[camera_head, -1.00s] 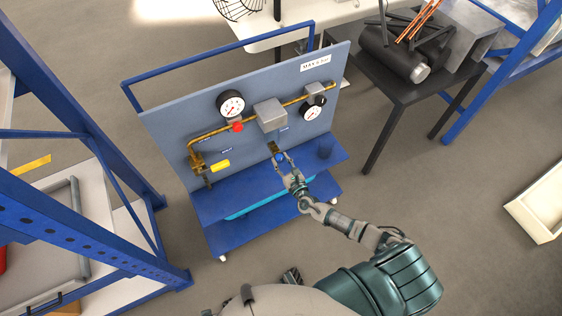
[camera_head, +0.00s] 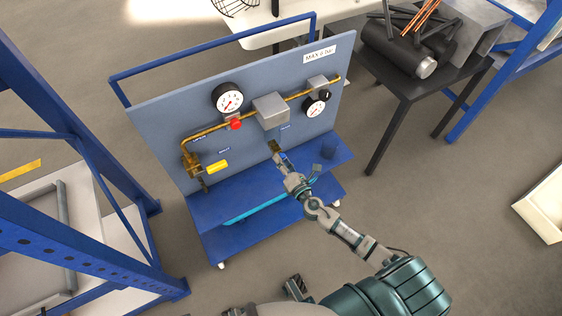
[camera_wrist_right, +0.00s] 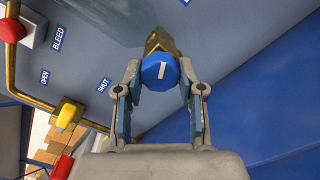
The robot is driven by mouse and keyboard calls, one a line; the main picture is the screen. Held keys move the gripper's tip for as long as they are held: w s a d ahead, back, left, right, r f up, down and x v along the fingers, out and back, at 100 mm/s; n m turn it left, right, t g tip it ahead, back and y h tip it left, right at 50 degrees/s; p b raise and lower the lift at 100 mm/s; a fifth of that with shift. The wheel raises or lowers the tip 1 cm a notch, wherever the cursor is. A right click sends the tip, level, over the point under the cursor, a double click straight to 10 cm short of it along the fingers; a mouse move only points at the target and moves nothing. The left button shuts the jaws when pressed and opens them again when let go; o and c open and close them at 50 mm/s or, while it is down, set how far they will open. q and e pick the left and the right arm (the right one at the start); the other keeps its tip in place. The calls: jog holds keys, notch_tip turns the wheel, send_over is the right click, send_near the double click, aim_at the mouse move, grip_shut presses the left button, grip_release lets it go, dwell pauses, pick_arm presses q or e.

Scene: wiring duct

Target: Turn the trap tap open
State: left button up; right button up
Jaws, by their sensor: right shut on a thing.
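The trap tap has a brass body (camera_wrist_right: 158,42) and a round blue knob (camera_wrist_right: 160,72) with a white mark, upright in the right wrist view. In the head view its brass part (camera_head: 275,147) shows low on the panel, below the grey box. My right gripper (camera_wrist_right: 160,76) has one finger on each side of the blue knob and is shut on it. In the head view, the right gripper (camera_head: 283,160) is at the tap and mostly hides the knob.
The blue-grey panel (camera_head: 170,120) carries two gauges, a red knob (camera_head: 235,124), a grey box (camera_head: 270,110) and a yellow-handled valve (camera_head: 217,167). A blue shelf (camera_head: 225,210) juts out below the tap. A blue rack (camera_head: 75,230) stands left, a dark table (camera_head: 410,90) right.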

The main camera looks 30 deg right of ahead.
pick_arm(q)
jog(key=shift+w+d+r+t+b, duration=0.25)
jog(key=shift+w+r+t, duration=0.15)
jog(key=shift+w, duration=0.25)
jog(key=shift+w+d+r+t+b, duration=0.15)
jog(key=shift+w+r+t+b, duration=0.1)
jog(key=shift+w+t, duration=0.25)
pick_arm(e)
jog(key=shift+d+m, duration=0.1)
jog(key=shift+m, duration=1.8)
pick_arm(q)
jog(key=shift+w, duration=0.2)
pick_arm(e)
jog(key=o, duration=0.9)
jog(key=shift+c, duration=0.2)
pick_arm(q)
jog(key=shift+d, duration=0.1)
pick_arm(e)
jog(key=o, duration=0.3)
